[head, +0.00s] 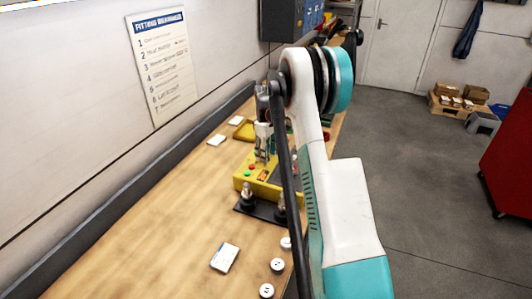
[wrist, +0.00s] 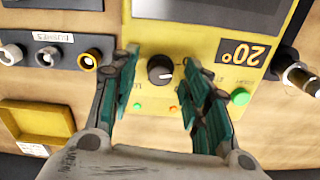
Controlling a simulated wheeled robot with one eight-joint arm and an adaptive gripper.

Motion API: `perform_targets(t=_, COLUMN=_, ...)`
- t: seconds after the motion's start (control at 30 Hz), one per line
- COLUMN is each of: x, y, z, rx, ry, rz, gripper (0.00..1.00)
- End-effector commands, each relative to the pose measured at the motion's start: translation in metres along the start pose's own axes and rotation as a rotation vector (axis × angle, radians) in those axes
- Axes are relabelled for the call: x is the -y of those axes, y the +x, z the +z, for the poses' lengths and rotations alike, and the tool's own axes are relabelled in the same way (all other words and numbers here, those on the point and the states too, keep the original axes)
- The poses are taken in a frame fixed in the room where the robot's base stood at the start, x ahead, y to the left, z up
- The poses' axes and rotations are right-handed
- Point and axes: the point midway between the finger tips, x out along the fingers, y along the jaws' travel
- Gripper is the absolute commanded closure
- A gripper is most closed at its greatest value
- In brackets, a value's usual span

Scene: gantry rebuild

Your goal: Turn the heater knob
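The heater is a yellow box (head: 244,181) on the wooden bench in the head view. Whether the fingertips are level with the knob cannot be told. In the head view my arm hides part of the heater and the knob.
Bushings (wrist: 46,55) on a dark strip and a yellow tray (wrist: 38,122) lie left of the heater in the wrist view. A metal post (wrist: 300,77) stands close at the right. White cards and small round parts (head: 277,265) lie on the bench (head: 165,230).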

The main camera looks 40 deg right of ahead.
Motion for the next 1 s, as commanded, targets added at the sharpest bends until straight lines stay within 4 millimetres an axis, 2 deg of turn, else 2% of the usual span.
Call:
perform_targets(t=0.03, x=0.0000, y=-0.0001, z=0.0000, rx=0.000, ry=0.000, rz=0.000, gripper=0.70)
perform_targets(t=0.17, x=0.0000, y=-0.0002, z=0.0000, rx=0.000, ry=0.000, rz=0.000, gripper=0.99)
perform_targets(t=0.57, x=0.0000, y=0.0001, z=0.0001, rx=0.000, ry=0.042, rz=0.000, gripper=1.00)
perform_targets(t=0.77, x=0.0000, y=0.0005, z=0.0001, rx=0.000, ry=0.153, rz=0.000, gripper=1.00)
perform_targets(t=1.0, x=0.0000, y=0.0007, z=0.0001, rx=0.000, ry=0.364, rz=0.000, gripper=1.00)
